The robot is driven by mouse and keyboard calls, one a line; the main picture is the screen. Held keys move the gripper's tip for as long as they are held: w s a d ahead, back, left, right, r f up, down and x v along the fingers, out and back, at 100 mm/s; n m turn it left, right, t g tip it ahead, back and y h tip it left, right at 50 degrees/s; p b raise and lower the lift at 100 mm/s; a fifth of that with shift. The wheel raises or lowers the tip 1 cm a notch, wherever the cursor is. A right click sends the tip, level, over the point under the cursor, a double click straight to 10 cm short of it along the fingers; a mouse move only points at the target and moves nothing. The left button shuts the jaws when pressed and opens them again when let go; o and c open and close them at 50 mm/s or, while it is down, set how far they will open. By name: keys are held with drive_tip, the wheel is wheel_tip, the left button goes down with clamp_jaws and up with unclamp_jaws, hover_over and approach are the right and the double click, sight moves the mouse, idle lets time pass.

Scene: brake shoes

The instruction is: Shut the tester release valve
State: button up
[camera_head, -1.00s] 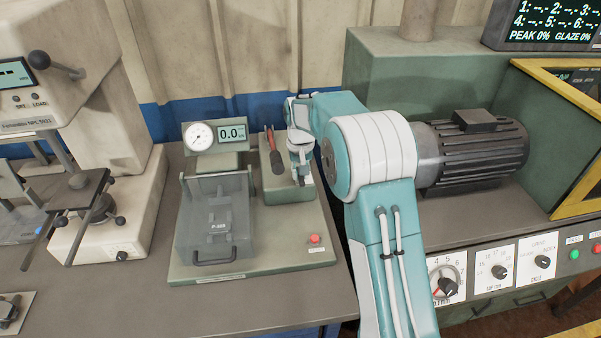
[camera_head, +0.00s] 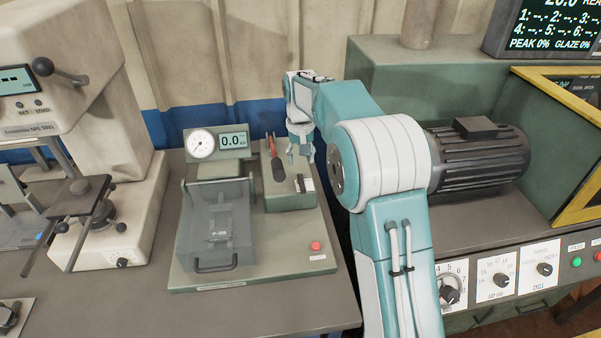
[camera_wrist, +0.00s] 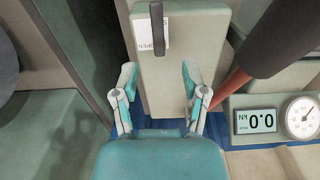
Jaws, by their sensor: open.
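The release valve is a short black lever (camera_head: 299,183) beside a white label on the green block (camera_head: 290,200) at the tester's back right. In the wrist view the lever (camera_wrist: 157,28) is at the top centre, lying along the block. The label (camera_wrist: 147,34) appears upside down and seems to read OPEN; part of it is behind the lever. My gripper (camera_head: 301,152) is open and empty, above and behind the lever in the head view. In the wrist view its two fingers (camera_wrist: 158,78) are spread apart, with the lever beyond them and not between them.
A red pump lever with a dark grip (camera_head: 276,163) stands just left of the valve. The tester's gauge (camera_head: 201,144) and display (camera_head: 233,141) reading 0.0 are further left, behind a clear guard (camera_head: 214,225). A motor (camera_head: 475,155) is on the right.

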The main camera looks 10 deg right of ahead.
drive_tip(key=shift+r, duration=1.9)
drive_tip(key=shift+r, duration=0.1)
drive_tip(key=s+d+r+t, duration=0.1)
drive_tip(key=s+d+r, duration=0.1)
drive_tip(key=s+r, duration=0.5)
drive_tip(key=s+d+r+t, duration=0.1)
drive_tip(key=s+r+t, duration=0.15)
drive_tip(key=s, duration=0.85)
drive_tip(key=s+d+f+t, duration=0.1)
drive_tip(key=s+f, duration=0.1)
drive_tip(key=s, duration=0.7)
drive_tip(key=s+f+t, duration=0.1)
drive_tip(key=s+f, duration=0.2)
drive_tip(key=s, duration=0.6)
drive_tip(key=shift+d, duration=0.35)
